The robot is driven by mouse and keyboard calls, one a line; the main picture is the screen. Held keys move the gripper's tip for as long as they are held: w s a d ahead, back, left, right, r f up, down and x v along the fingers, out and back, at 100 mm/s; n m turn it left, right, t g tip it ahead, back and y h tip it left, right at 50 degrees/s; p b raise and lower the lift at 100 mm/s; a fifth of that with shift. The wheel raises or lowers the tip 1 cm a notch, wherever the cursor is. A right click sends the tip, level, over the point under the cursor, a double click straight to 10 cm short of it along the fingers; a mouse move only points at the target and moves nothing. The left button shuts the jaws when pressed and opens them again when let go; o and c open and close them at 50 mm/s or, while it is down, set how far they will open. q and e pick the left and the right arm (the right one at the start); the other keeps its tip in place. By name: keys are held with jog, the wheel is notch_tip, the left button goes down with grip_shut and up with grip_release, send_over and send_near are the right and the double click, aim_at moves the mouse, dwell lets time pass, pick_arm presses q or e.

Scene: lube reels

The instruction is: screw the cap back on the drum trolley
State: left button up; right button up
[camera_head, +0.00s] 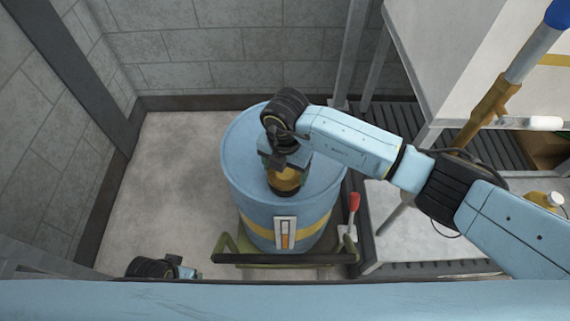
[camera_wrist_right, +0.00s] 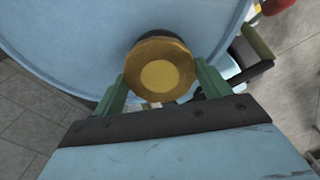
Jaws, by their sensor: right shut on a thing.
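A light blue drum (camera_head: 240,165) with a yellow band stands upright on a green trolley (camera_head: 285,259). A yellow-brown cap (camera_head: 285,181) is at the drum's top, near its front edge. My right gripper (camera_head: 287,170) is above the drum top and shut on the cap. In the right wrist view the cap (camera_wrist_right: 160,72) sits between the green fingers, with a dark ring (camera_wrist_right: 155,38) behind it. I cannot tell how far the cap is seated. Part of my left arm (camera_head: 160,268) shows at the lower left; its fingers are not visible.
A red-topped lever (camera_head: 354,203) stands right of the drum. A metal frame and a white cabinet (camera_head: 470,60) stand at the right, with a yellow bottle (camera_head: 548,201) at the far right. The grey floor (camera_head: 170,180) left of the drum is clear, bounded by block walls.

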jog(key=m+p, duration=0.2)
jog(key=m, duration=0.1)
jog(key=shift+r, duration=0.2)
jog(key=shift+f+m+p, duration=0.1)
jog(key=shift+m+p, duration=0.45)
jog(key=shift+m, duration=0.35)
jog(key=shift+f, duration=0.1)
jog(key=shift+m, duration=0.3)
jog(key=shift+m+p, duration=0.8)
jog(key=shift+m, duration=0.1)
jog(key=shift+m+p, duration=0.6)
jog(key=shift+m, duration=1)
